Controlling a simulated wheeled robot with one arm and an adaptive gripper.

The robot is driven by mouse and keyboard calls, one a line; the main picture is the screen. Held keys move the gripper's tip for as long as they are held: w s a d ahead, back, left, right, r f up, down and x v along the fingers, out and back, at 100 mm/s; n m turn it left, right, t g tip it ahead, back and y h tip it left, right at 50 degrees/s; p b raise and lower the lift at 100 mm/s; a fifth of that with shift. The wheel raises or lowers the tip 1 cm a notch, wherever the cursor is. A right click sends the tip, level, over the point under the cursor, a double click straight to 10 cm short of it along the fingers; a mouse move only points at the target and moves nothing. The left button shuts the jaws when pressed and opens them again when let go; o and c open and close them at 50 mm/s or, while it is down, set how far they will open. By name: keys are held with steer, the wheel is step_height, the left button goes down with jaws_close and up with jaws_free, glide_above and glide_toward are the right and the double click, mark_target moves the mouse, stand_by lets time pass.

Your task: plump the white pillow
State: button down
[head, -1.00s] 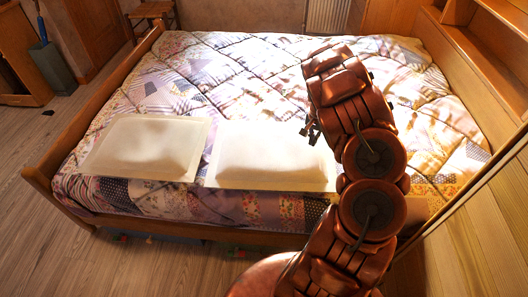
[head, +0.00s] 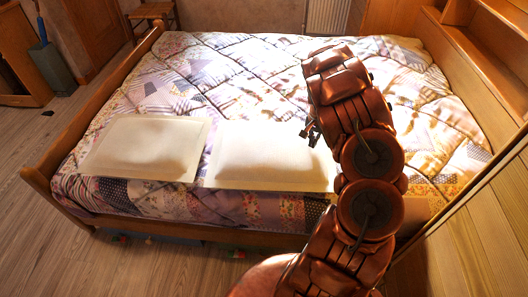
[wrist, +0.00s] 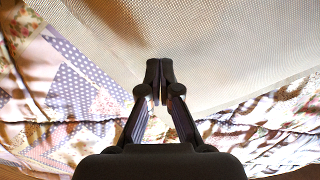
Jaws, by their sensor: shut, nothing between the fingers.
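Two white pillows lie flat, side by side, near the front edge of the bed. The left pillow (head: 145,148) is clear of my arm. The right pillow (head: 262,158) has its right end partly hidden by my arm. My gripper (head: 308,131) is small and dark in the head view, above the far right corner of the right pillow. In the wrist view my gripper (wrist: 159,66) is shut and empty, with its fingertips over the white woven pillow surface (wrist: 215,45) near its edge. I cannot tell whether the fingertips touch it.
The patchwork quilt (head: 220,75) covers the bed and is clear beyond the pillows. A wooden bed rail (head: 95,125) runs along the left. Wooden cabinets (head: 485,60) and a panel stand close on the right of my arm.

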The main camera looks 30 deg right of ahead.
steer(key=shift+r, duration=3.1)
steer(key=s+a+r+n+p, duration=0.25)
steer(key=s+a+r, duration=0.25)
steer(key=a+r, duration=0.6)
steer(key=s+a+r+n+p, duration=0.2)
steer(key=s+a+r+p, duration=0.2)
steer(key=a+r, duration=0.65)
steer(key=s+a+r+n+g+p, duration=0.1)
steer(key=s+a+r+n, duration=0.3)
steer(key=s+a, duration=0.4)
steer(key=s+a+r+n+p, duration=0.3)
steer(key=s+a+r+n, duration=0.2)
steer(key=s, duration=0.8)
steer(key=shift+a+r+g+p, duration=0.15)
steer(key=shift+a+g+p, duration=0.2)
steer(key=shift+a, duration=1)
